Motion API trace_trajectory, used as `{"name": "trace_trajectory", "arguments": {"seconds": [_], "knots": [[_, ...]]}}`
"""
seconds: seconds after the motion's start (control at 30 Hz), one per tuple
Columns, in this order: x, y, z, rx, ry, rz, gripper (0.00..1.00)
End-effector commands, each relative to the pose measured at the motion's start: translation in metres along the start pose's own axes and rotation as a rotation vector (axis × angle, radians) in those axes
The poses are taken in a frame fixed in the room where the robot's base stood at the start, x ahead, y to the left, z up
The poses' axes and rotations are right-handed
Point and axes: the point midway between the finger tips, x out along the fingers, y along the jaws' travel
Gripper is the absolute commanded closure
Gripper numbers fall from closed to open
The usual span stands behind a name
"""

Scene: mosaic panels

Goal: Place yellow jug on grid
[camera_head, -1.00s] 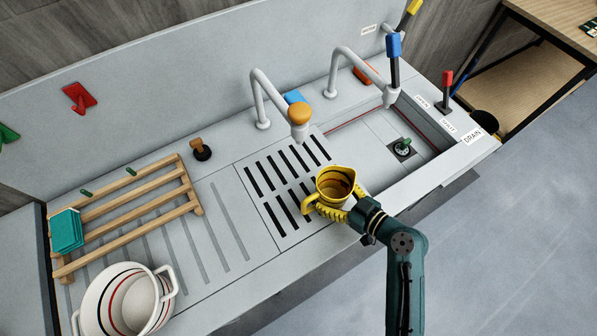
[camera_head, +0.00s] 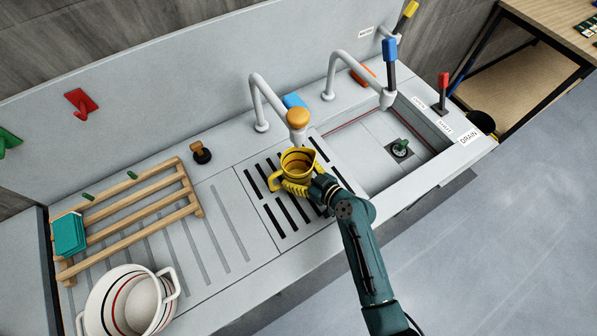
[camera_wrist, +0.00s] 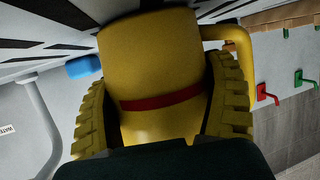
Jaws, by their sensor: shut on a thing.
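The yellow jug (camera_head: 299,161) is over the middle of the slotted drain grid (camera_head: 258,205), below the orange-tipped faucet. My gripper (camera_head: 297,184) is shut on the jug from the front, with its yellow fingers around the body. In the wrist view the jug (camera_wrist: 150,55) fills the middle, with a red band across it and its handle at the right. A ribbed finger of my gripper (camera_wrist: 160,125) lies along each side. I cannot tell whether the jug's base touches the grid or hangs just above it.
The orange-tipped faucet (camera_head: 297,117) stands close behind the jug. The sink basin (camera_head: 365,140) is to the right. A wooden rack (camera_head: 150,227) with a teal block (camera_head: 69,234) and a white pot (camera_head: 130,300) are at the left.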

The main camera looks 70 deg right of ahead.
Motion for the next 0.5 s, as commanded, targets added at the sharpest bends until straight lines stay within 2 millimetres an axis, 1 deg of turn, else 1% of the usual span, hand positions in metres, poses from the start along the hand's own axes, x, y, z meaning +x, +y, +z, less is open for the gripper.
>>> {"name": "trace_trajectory", "arguments": {"seconds": [0.07, 0.1, 0.17, 0.37, 0.43, 0.5], "knots": [[0.0009, 0.0000, 0.0028, 0.000, 0.000, 0.000, 0.52], [0.0006, -0.0001, 0.0023, 0.000, 0.000, 0.000, 0.10], [0.0004, -0.0002, 0.0018, 0.000, 0.000, 0.000, 0.00], [0.0002, -0.0002, 0.0015, 0.000, -0.001, -0.001, 0.00], [-0.0007, -0.0001, -0.0013, 0.000, 0.000, -0.001, 0.00], [-0.0071, 0.0003, 0.0006, 0.001, -0.001, 0.001, 0.00]]}}
